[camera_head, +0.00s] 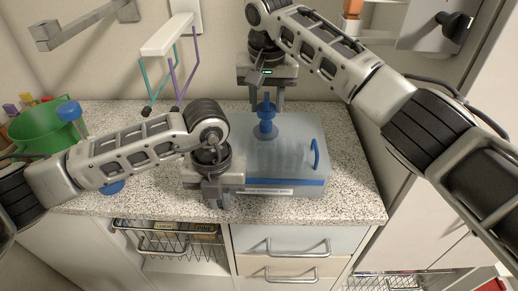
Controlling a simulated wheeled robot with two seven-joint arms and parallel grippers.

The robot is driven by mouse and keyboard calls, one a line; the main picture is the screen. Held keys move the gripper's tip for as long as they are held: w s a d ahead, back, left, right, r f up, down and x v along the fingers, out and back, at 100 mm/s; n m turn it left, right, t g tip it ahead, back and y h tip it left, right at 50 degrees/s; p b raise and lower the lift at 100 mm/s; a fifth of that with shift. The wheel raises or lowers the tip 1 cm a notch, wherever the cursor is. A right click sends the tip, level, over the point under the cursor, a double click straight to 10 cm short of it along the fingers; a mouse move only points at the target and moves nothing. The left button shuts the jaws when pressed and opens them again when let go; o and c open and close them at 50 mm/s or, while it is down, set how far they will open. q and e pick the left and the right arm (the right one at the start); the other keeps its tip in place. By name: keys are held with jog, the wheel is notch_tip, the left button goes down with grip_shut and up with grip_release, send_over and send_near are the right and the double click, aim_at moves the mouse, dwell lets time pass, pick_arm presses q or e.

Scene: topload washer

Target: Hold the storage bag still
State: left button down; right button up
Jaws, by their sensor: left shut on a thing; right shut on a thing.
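The storage bag (290,150) is a translucent blue, box-shaped bag lying on the speckled counter. It has a blue band and a label strip along its front edge. My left gripper (217,203) points down at the bag's front left corner and is shut on it; the arm hides the exact contact. A blue pump-like piece (267,127) stands upright on top of the bag. My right gripper (266,103) is above the bag, pointing down, shut on the top of this blue piece.
The speckled counter (352,190) is bare to the right of the bag. A green tub (45,130) stands at the far left. A white rack with coloured legs (168,40) is at the back wall. Drawers (290,243) and a wire basket (165,240) are below the counter.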

jog(key=shift+r, duration=1.05)
pick_arm(q)
jog(key=c, duration=1.4)
grip_release()
jog(key=shift+o, duration=0.2)
jog(key=shift+r, duration=0.1)
notch_tip(320, 180, up, 16)
notch_tip(320, 180, up, 12)
pick_arm(e)
jog(key=shift+f, duration=0.1)
dwell(0.6)
